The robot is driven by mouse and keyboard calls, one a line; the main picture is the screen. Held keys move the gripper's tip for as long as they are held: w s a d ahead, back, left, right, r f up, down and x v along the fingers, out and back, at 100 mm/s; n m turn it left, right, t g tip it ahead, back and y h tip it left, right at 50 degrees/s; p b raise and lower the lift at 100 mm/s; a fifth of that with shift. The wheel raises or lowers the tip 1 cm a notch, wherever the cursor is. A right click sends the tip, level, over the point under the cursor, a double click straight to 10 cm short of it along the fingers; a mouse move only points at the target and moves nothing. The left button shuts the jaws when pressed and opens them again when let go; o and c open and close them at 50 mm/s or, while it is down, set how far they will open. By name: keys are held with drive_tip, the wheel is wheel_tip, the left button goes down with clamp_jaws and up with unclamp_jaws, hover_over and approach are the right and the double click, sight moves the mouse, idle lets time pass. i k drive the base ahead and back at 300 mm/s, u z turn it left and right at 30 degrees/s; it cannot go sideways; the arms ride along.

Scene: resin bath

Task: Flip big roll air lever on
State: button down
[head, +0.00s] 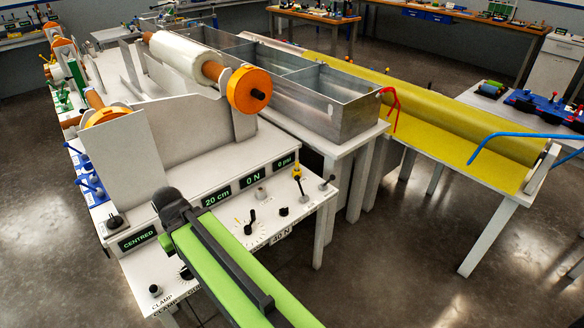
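The large white roll (185,55) lies on its brown core above the machine, with an orange disc (249,90) at its near end. The front panel has a display reading 0 psi (285,162). Below it stand a small yellow-topped part (297,171) and a small black-tipped lever (302,187). Another small lever (328,183) is at the panel's right corner. I cannot read labels telling which is the roll air lever. My green arm link crosses the lower middle, in front of part of the panel. My gripper is not visible.
Displays read CENTRED (138,239), 20 cm (216,196) and 0 N (253,178). Several knobs sit on the panel, including a black knob (250,216). A metal bath (345,112) and a yellow sheet table (480,170) stand behind right. The floor at lower right is clear.

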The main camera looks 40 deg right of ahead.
sight(297, 178)
drive_tip(key=u, duration=0.25)
drive_tip(key=i, duration=1.1)
drive_tip(key=u, duration=0.2)
